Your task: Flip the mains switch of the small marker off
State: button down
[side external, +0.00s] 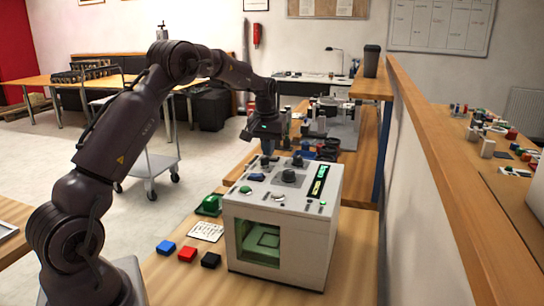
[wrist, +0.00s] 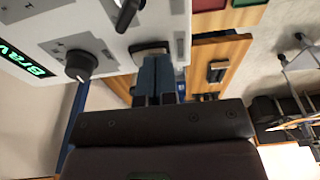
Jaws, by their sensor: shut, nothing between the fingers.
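The small marker (side external: 300,240) is a white box with a green window on its front, standing on the wooden bench. Its sloped top panel carries dark knobs, a green button and a lit green display (side external: 318,182). My gripper (side external: 266,157) is shut and empty, pointing down at the back left part of this panel. In the wrist view the bluish fingers (wrist: 154,72) are together beside a small metal-edged fitting (wrist: 150,49) at the panel's edge. The fingers hide part of this fitting, so I cannot tell whether it is the mains switch or whether they touch it.
A black knob (wrist: 81,65) and a dark lever (wrist: 127,14) stand up from the panel near the fingers. A wooden-topped partition (side external: 450,170) runs along the right.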

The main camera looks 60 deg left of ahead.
jog(key=shift+r, duration=3.5)
jog(key=f, duration=0.1)
jog(key=s+d+f, duration=0.1)
jog(key=shift+s+f+m, duration=0.2)
jog(key=shift+f+m, duration=0.1)
jog(key=s+d+r+m+t, duration=0.2)
jog(key=s+d+r+m, duration=0.1)
jog(key=s+d, duration=0.9)
jog(key=s+d+r+m+t+h, duration=0.1)
jog(key=s+d+r+m, duration=0.3)
jog(key=s+d, duration=0.8)
jog(key=d+m+t, duration=0.1)
jog(key=d, duration=0.3)
jog(key=shift+r, duration=0.25)
jog(key=shift+s, duration=0.1)
